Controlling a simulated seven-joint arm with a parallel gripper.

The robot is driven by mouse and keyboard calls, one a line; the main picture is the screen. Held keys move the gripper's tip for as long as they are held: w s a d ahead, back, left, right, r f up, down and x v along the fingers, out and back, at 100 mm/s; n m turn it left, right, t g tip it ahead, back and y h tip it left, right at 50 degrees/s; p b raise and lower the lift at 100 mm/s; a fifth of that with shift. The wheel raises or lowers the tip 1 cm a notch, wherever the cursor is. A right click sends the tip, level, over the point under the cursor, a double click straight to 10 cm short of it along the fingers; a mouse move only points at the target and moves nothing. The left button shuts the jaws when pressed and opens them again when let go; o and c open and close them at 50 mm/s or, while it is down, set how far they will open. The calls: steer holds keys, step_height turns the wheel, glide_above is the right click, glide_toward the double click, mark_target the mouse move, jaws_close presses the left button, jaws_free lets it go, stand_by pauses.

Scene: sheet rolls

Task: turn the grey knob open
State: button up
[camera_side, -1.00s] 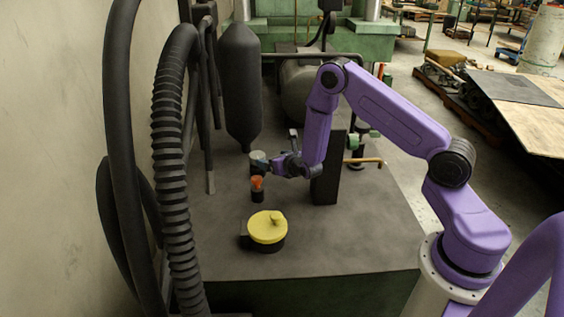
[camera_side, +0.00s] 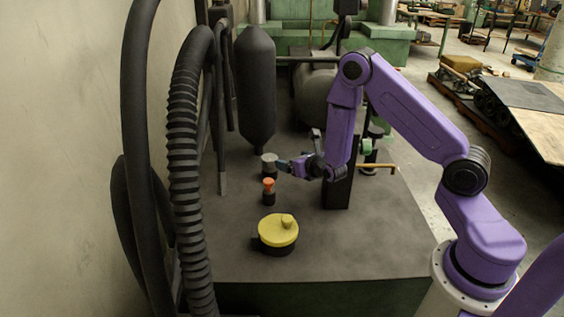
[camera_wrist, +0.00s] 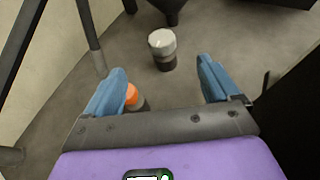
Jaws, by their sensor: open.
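The grey knob (camera_side: 268,160) sits on a short dark base behind the orange knob on the dark bench top. In the wrist view the grey knob (camera_wrist: 162,42) shows a pale top with a small mark, ahead of the fingers and between their lines. My gripper (camera_side: 283,166) is open and empty, just to the right of the grey knob in the side view. In the wrist view my gripper (camera_wrist: 165,85) has its two blue fingers wide apart, with a gap between them and the knob.
An orange knob (camera_side: 268,184) stands close in front; in the wrist view it (camera_wrist: 132,96) is partly hidden by the left finger. A yellow knob (camera_side: 278,230) is nearer the camera.

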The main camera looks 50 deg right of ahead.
step_height(320, 180, up, 25)
steer(key=m, duration=3.6)
glide_toward(271, 158)
steer(key=x, duration=1.1)
